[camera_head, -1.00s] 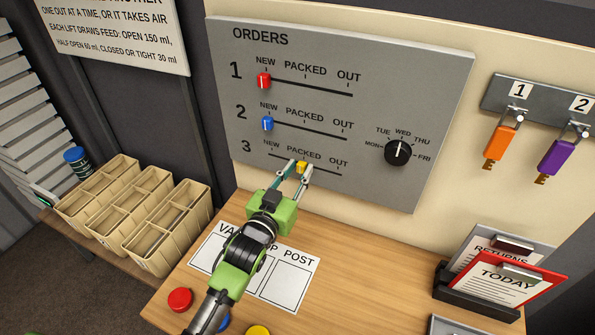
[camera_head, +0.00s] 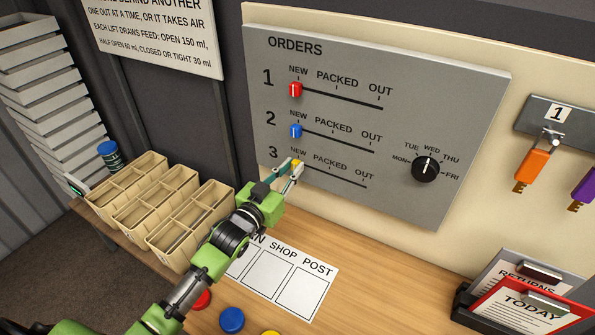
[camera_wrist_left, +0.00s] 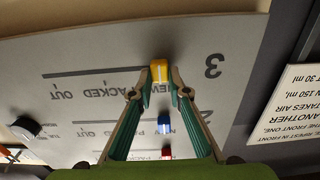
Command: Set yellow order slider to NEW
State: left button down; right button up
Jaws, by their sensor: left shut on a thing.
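The grey ORDERS panel (camera_head: 400,75) has three slider rows. The yellow slider (camera_head: 297,163) is in row 3 at the NEW end of its slot, roughly below the blue slider (camera_head: 296,131) and red slider (camera_head: 296,89), which both sit at NEW. My left gripper (camera_head: 295,167) is shut on the yellow slider. In the left wrist view, where the panel appears upside down, the yellow slider (camera_wrist_left: 159,70) is between the fingertips (camera_wrist_left: 160,80), by the NEW label. The fingers partly cover the row 3 NEW label in the head view. My right gripper is not in view.
A black day dial (camera_head: 426,169) is on the panel's right side. Below are a wooden counter (camera_head: 385,290) with a paper sheet (camera_head: 285,280) and a blue disc (camera_head: 232,319). Beige bins (camera_head: 195,225) stand at left; a red TODAY clipboard (camera_head: 535,310) stands at right.

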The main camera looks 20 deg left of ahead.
pick_arm(q)
jog(key=c, duration=2)
grip_release()
jog(key=shift+c, duration=0.2)
jog(key=shift+o, duration=0.6)
jog(key=shift+a, duration=0.1)
jog(key=shift+s, duration=0.1)
jog(key=shift+s+f, duration=0.1)
jog(key=shift+s, duration=0.25)
jog(key=s+a, duration=0.2)
jog(key=s, duration=0.9)
jog(key=shift+w+a, duration=0.1)
